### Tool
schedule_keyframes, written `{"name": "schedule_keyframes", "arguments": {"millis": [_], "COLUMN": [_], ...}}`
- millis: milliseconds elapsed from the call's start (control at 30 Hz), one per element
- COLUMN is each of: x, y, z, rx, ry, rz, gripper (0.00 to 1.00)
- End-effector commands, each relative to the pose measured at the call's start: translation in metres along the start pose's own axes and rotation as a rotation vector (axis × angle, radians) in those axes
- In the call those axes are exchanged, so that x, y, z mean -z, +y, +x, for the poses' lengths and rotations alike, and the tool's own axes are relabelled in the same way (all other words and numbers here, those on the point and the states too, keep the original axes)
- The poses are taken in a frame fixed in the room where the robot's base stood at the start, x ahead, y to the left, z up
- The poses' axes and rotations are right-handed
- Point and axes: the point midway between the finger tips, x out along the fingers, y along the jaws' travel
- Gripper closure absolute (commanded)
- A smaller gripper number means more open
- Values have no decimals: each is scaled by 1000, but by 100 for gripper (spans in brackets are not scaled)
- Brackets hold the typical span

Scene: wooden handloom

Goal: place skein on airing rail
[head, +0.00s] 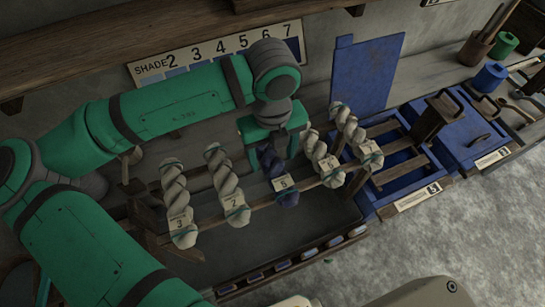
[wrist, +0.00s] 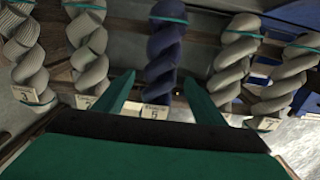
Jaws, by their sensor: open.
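The dark blue skein (head: 277,178) with tag 5 hangs on the wooden airing rail (head: 207,221), in the middle of a row of pale skeins. In the wrist view the blue skein (wrist: 164,50) stands upright between the two fingers of my gripper (wrist: 158,97), with clear gaps on both sides. The skein partly hides the fingers there. A pale skein (head: 226,184) tagged 2 and another (head: 178,205) tagged 3 hang to the left.
Two more pale skeins (head: 321,160) and (head: 356,137) hang close on the right. A blue wooden frame (head: 403,201) lies beyond the rail's right end. A shade board (head: 215,52) with numbers stands at the back. A dark trough (head: 270,240) lies below the rail.

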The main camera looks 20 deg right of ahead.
Motion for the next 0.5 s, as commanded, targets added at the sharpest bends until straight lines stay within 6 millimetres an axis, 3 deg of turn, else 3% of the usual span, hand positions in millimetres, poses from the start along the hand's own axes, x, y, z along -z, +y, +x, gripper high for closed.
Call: {"name": "schedule_keyframes", "arguments": {"millis": [300,500], "x": [0,0], "y": [0,0], "z": [-64,-92], "rx": [1,0], "ry": [-2,-2], "rz": [1,1], "gripper": [36,36]}}
